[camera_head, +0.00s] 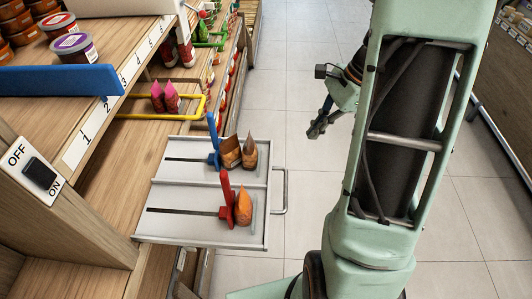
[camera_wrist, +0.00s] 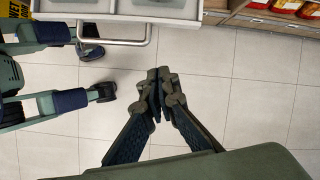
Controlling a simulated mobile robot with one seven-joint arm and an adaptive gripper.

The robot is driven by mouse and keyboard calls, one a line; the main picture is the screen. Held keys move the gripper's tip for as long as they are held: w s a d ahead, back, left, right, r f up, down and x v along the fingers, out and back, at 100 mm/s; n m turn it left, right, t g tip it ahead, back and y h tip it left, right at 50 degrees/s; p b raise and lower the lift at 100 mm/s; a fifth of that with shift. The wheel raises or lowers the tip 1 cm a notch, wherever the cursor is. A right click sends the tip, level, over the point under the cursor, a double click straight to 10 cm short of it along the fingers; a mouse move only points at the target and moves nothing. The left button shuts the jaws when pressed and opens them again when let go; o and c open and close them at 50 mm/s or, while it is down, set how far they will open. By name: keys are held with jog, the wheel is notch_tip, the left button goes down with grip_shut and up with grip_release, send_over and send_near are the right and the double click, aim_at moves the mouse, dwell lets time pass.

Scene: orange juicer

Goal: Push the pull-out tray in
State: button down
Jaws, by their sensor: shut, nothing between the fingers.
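The pull-out tray (camera_head: 180,221) is a light grey, two-lane tray that sticks out from the wooden shelf unit in the head view. Its bar handle (camera_head: 285,192) is on the right end. A blue pusher (camera_head: 213,140) and a red pusher (camera_head: 226,197) stand in its lanes beside small orange-brown packets. In the wrist view the tray's front (camera_wrist: 180,8) and handle (camera_wrist: 110,42) show at the top left. My gripper (camera_wrist: 158,76) is shut and empty, apart from the handle, over the floor. In the head view my gripper (camera_head: 314,131) is to the right of the tray and above it in the picture.
The wooden shelf (camera_head: 100,215) holds an ON/OFF switch (camera_head: 40,173), a blue bar (camera_head: 60,80) and numbered slots. A yellow frame (camera_head: 160,115) with pink packets is behind the tray. Tiled floor (camera_head: 300,60) is free between tray and arm. Jars (camera_wrist: 283,7) stand on shelving at top right.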

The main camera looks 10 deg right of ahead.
jog(key=shift+s+a+f+m+t+y+p, duration=0.6)
jog(key=shift+s+a+f+m+t+y, duration=0.3)
jog(key=shift+s+m+y, duration=1.4)
jog(key=shift+n, duration=0.4)
jog(key=x, duration=1)
jog(key=shift+s+a, duration=0.2)
jog(key=shift+w+a+p, duration=0.15)
jog(key=shift+w+a, duration=0.15)
jog(key=shift+a, duration=0.55)
jog(key=shift+w+a+p, duration=0.15)
jog(key=shift+w+a, duration=0.1)
jog(key=shift+a, duration=0.55)
jog(key=b, duration=0.5)
send_over(164, 170)
jog(key=shift+a+r, duration=0.1)
jog(key=shift+a, duration=0.1)
jog(key=shift+d, duration=0.15)
